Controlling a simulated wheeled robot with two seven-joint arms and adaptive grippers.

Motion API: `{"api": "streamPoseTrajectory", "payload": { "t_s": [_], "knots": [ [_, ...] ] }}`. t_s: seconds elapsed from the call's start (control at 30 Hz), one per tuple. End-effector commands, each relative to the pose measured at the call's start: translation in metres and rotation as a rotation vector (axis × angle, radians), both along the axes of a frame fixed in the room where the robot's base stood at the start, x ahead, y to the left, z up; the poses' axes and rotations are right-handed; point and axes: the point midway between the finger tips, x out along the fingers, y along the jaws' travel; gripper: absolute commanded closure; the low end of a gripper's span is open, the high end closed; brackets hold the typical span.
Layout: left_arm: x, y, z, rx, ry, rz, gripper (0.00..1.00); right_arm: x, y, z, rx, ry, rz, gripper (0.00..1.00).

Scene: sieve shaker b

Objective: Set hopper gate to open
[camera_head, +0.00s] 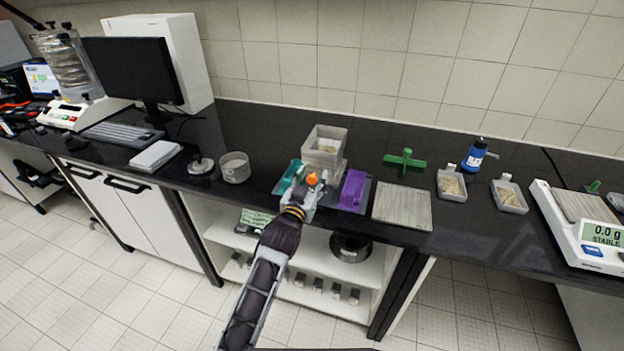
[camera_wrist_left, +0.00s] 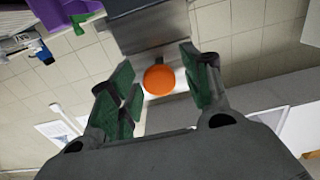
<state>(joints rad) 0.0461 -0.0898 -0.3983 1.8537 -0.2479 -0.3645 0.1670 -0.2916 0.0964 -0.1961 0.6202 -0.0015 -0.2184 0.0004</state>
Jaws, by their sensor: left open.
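The hopper (camera_head: 325,142) is a clear box standing on the black counter, with teal and purple parts at its sides. An orange round knob (camera_head: 312,179) sits on its front, and it also shows in the wrist view (camera_wrist_left: 159,80). I take this knob for the gate control; the gate's position cannot be told. My left gripper (camera_head: 307,190) is at the hopper's front. In the wrist view its green-padded fingers (camera_wrist_left: 158,82) are open, one set on each side of the knob, with visible gaps between pads and knob. My right gripper is not in view.
A metal plate (camera_head: 402,206), a green cross-shaped part (camera_head: 404,161), two small trays (camera_head: 452,185) and a blue bottle (camera_head: 475,156) lie to the right, before a scale (camera_head: 590,235). A round sieve (camera_head: 235,167) stands left. The purple part (camera_head: 353,190) is close beside the gripper.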

Motion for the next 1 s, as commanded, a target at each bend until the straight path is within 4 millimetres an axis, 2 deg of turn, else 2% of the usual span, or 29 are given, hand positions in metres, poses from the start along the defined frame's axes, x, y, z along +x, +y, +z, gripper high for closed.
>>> {"api": "streamPoseTrajectory", "payload": {
  "t_s": [0.33, 0.7, 1.0],
  "knots": [
    [0.0016, -0.0004, 0.0000, 0.000, 0.000, 0.000, 0.52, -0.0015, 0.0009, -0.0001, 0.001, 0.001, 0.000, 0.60],
    [0.0014, -0.0005, -0.0001, 0.000, 0.000, 0.000, 0.98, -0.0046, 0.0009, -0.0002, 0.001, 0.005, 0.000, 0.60],
    [0.0001, 0.0000, -0.0001, 0.000, 0.001, 0.000, 1.00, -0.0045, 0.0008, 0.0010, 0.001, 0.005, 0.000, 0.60]
  ]
}}
